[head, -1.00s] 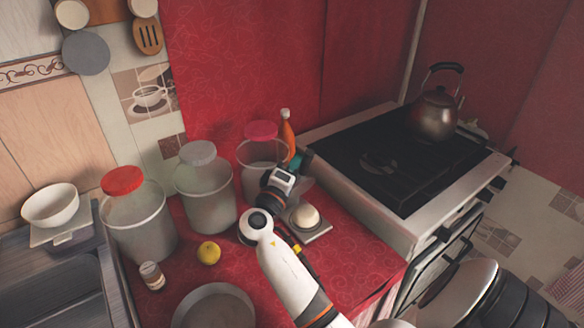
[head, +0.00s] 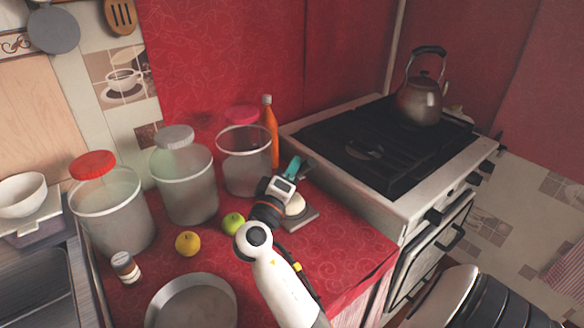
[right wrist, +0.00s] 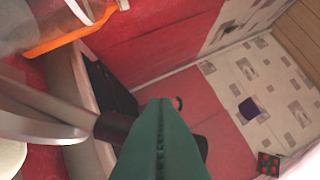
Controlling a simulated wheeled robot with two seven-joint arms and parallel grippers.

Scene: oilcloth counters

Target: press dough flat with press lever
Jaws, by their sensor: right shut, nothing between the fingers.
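The dough (head: 295,205) is a pale round lump on the grey base of the press (head: 302,217), on the red counter. My right wrist partly covers both in the head view. In the right wrist view, grey metal bars and a dark-ended bar, apparently the press lever (right wrist: 40,112), lie left of my fingers. A pale edge at the far left of that view may be the dough. My right gripper (head: 293,166) has teal fingers, shut and empty, above and behind the dough; they also show in the wrist view (right wrist: 160,140). Contact with the lever cannot be told. My left gripper is out of view.
Lidded jars (head: 183,185) and an orange bottle (head: 269,132) stand behind. A green apple (head: 233,223), a yellow fruit (head: 188,243), a small jar (head: 125,267) and a round pan (head: 192,305) are left. The stove (head: 385,150) stands right.

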